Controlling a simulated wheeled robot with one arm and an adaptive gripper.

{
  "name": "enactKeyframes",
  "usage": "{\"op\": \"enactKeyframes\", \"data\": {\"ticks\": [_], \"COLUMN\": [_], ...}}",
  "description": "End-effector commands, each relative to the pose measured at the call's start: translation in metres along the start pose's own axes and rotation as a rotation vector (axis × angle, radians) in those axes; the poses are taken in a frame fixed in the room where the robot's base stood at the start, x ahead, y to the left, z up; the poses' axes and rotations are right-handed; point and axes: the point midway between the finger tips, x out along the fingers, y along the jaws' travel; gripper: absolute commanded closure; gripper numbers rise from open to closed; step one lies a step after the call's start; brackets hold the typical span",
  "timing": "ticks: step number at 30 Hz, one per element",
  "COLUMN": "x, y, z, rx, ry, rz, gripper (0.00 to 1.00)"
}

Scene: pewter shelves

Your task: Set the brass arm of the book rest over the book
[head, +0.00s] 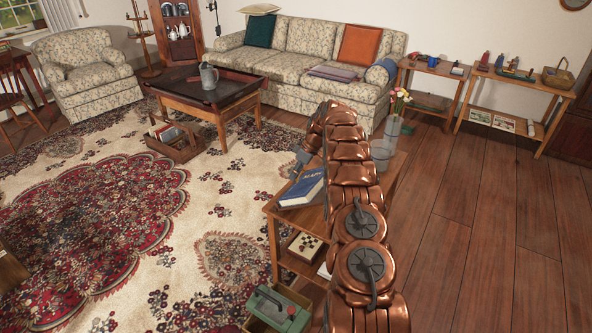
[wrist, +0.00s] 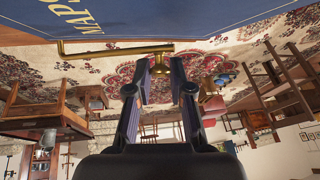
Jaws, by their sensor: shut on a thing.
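The blue book (head: 305,187), with pale lettering on its cover, lies tilted on the small wooden side table (head: 268,207). The book (wrist: 190,14) also fills the top of the wrist view, which is upside down. My gripper (wrist: 160,72) is shut on the brass arm at this knob. I cannot tell whether the rod lies over the cover. In the head view my copper arm hides the brass arm and most of the book rest.
A glass vase with flowers (head: 393,128) stands at the table's far end, close to my arm. Open rug lies left, bare floor right.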

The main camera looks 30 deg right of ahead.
Motion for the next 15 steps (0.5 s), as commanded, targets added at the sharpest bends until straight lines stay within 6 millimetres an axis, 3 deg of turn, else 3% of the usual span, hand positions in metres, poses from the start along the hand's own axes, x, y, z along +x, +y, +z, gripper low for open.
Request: {"op": "enactKeyframes", "data": {"ticks": [15], "x": [-0.0071], "y": [0.0064], "z": [0.0023], "rx": [-0.013], "ry": [0.003], "rz": [-0.014], "gripper": [1.00]}}
